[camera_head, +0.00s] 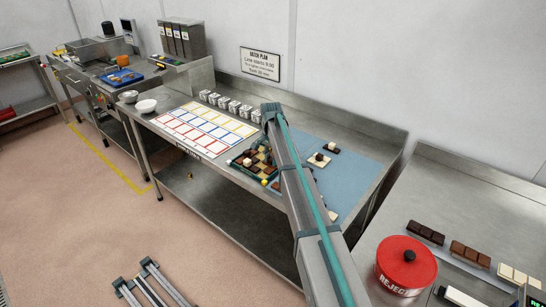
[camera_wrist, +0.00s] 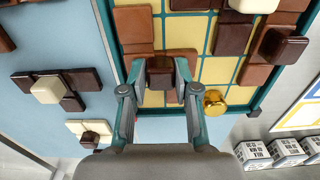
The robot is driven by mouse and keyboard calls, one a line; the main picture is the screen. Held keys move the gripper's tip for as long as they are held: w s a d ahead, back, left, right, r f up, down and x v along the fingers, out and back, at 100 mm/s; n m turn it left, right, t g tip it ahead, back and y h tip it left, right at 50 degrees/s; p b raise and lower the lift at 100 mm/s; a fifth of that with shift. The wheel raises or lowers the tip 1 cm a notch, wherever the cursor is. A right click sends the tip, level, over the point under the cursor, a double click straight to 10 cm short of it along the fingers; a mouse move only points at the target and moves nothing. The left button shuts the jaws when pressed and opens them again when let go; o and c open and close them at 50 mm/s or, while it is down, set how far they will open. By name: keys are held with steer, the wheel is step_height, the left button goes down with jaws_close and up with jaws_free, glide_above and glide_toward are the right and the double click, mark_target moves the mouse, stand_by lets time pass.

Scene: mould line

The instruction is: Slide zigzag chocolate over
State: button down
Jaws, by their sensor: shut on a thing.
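The teal-framed tray (camera_wrist: 262,103) has yellow cells and holds milk-brown and dark chocolate pieces. It also shows in the head view (camera_head: 240,169), partly behind my arm. In the wrist view my gripper (camera_wrist: 159,78) is over the tray, its fingers shut on the dark knob (camera_wrist: 160,66) of a milk-brown chocolate piece (camera_wrist: 134,28). This piece looks zigzag-shaped, but my fingers cover part of it. I cannot tell whether it is lifted off the cells. A dark piece with a white knob (camera_wrist: 46,90) lies outside the tray on the blue mat (camera_wrist: 60,40).
A white piece with a dark knob (camera_wrist: 91,136) also lies on the mat. A yellow round peg (camera_wrist: 214,102) sits at the tray's edge. Several small white boxes (camera_wrist: 287,150) stand in a row behind. A red reject tin (camera_head: 405,268) stands on the right bench.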

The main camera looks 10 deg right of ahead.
mark_target(266, 168)
steer(key=shift+s+a+f, duration=0.25)
steer(key=shift+s+a, duration=0.35)
steer(key=shift+s+a+f, duration=0.25)
steer(key=shift+s+a, duration=0.3)
steer(key=shift+a, duration=0.05)
steer(key=c, duration=0.8)
jaws_free()
steer(key=shift+w+a, duration=0.1)
steer(key=shift+w+f, duration=0.1)
steer(key=shift+w, duration=0.05)
steer(key=shift+w+r, duration=0.1)
steer(key=shift+r, duration=0.15)
steer(key=shift+w+r, duration=0.1)
steer(key=shift+r, duration=0.45)
step_height(266, 168, up, 11)
steer(key=shift+o, duration=0.3)
